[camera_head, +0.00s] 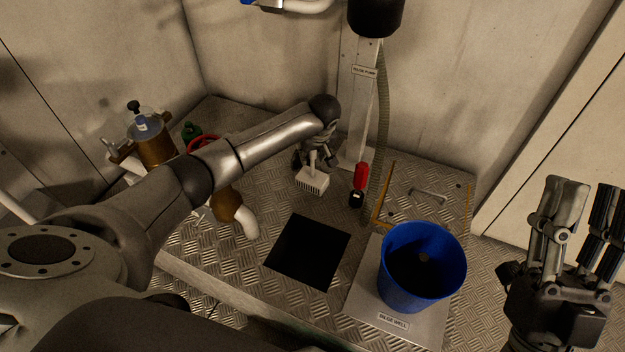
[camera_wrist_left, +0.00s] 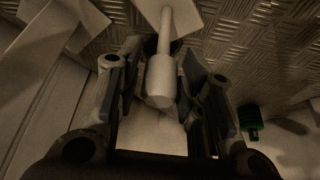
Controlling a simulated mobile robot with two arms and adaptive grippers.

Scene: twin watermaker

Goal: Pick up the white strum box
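The white strum box (camera_head: 312,181) is a small slotted box with a white stem rising from it, near the middle of the head view. My left gripper (camera_head: 316,158) points down over it, with its fingers around the stem. In the left wrist view the pale stem (camera_wrist_left: 161,82) stands between the two fingers (camera_wrist_left: 160,62), with gaps visible on both sides, so the gripper looks open. Part of the box (camera_wrist_left: 155,12) shows at the top there. I cannot tell whether the box touches the floor. My right gripper (camera_head: 586,195) is open and empty at the far right.
A blue bucket (camera_head: 421,300) stands on the bilge well plate (camera_head: 360,300). A dark square opening (camera_head: 308,250) lies in front of the strum box. A red-and-black tool (camera_head: 359,184) and the pump column (camera_head: 360,110) are close by on the right. Brass pipework (camera_head: 228,204) stands left.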

